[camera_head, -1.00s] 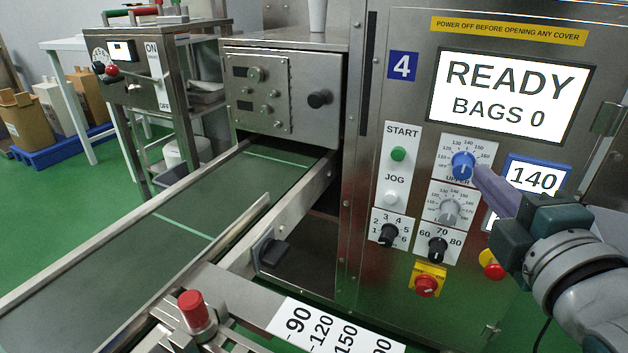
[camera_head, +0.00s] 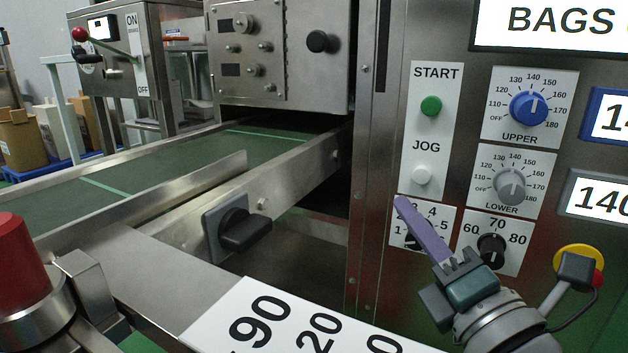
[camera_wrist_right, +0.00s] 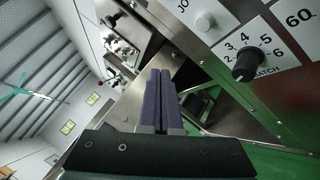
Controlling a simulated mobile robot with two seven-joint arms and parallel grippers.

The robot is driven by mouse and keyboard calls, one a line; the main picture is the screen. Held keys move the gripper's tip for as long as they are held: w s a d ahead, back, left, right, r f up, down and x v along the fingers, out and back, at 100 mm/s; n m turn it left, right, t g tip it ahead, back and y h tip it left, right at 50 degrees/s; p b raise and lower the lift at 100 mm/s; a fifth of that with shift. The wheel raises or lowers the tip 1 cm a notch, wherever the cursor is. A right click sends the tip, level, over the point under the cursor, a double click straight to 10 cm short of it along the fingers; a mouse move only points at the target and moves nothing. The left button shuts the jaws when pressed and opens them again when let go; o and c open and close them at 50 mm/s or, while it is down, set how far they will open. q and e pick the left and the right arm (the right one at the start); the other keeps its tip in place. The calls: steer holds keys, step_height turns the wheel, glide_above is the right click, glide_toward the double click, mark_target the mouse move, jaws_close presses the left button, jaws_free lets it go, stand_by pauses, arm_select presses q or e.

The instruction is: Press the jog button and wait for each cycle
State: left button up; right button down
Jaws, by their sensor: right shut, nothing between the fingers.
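The white jog button (camera_head: 421,175) sits under the JOG label on the machine's front panel, below the green start button (camera_head: 431,106). It also shows at the top of the right wrist view (camera_wrist_right: 205,21). My right gripper (camera_head: 402,205) is shut and empty, its purple fingers pointing up and left just below the jog button, in front of the numbered selector plate. The fingertips look apart from the button. In the right wrist view the shut fingers (camera_wrist_right: 161,75) point left of the panel. My left gripper is not in view.
The blue upper dial (camera_head: 528,109) and grey lower dial (camera_head: 510,184) are right of the buttons. The black selector knob (camera_wrist_right: 247,63) is near my gripper. A green conveyor (camera_head: 150,170) runs left. A red knob (camera_head: 22,255) stands front left.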

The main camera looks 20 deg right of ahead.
mark_target(422, 175)
steer(key=shift+w+d+b, duration=0.7)
steer(key=shift+w+d, duration=0.75)
steer(key=shift+d, duration=0.25)
steer(key=shift+w+d+b, duration=0.7)
steer(key=shift+w+d, duration=0.7)
steer(key=shift+d, duration=0.25)
steer(key=shift+w+d, duration=0.25)
steer(key=shift+d, duration=0.05)
